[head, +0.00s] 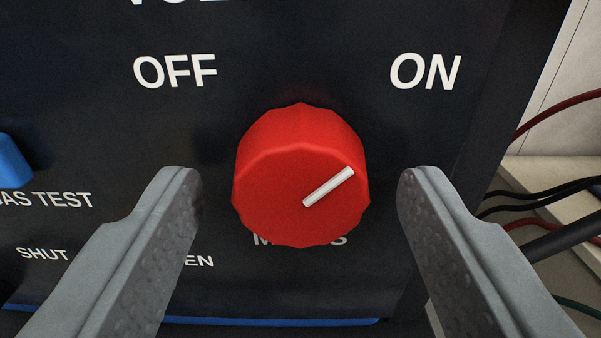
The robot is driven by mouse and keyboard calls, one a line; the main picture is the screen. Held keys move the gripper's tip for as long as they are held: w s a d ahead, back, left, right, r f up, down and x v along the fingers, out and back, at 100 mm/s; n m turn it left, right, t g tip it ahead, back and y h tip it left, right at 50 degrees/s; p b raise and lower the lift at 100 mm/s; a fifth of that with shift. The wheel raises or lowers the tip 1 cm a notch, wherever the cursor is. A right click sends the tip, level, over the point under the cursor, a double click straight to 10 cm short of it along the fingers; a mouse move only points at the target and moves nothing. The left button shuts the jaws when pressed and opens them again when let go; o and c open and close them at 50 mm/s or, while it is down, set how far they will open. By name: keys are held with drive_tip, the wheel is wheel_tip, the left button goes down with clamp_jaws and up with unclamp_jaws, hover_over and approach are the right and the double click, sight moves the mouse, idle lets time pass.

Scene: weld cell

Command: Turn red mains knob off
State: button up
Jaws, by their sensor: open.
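The red mains knob (275,190) is on a black panel (305,55) in the middle of the head view. Its white pointer line slants up and to the right, toward the ON label (425,71). The OFF label (175,71) is at the upper left of the knob. My gripper (300,190) is open, with one grey finger on each side of the knob. A gap shows between each finger and the knob. The knob partly covers the lettering below it.
A blue knob or lever (13,162) is at the left edge above a GAS TEST label, partly out of view. Red and black cables (545,210) run past the panel's right side over a pale surface. A blue strip lies along the panel's bottom.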

drive_tip(key=c, duration=1)
drive_tip(key=shift+o, duration=0.2)
drive_tip(key=shift+n, duration=0.3)
drive_tip(key=n, duration=0.8)
drive_tip(key=shift+d+n, duration=0.1)
drive_tip(key=shift+n, duration=0.3)
drive_tip(key=n, duration=0.4)
drive_tip(key=shift+n, duration=0.3)
drive_tip(key=shift+r+n, duration=0.1)
drive_tip(key=shift+n, duration=1.8)
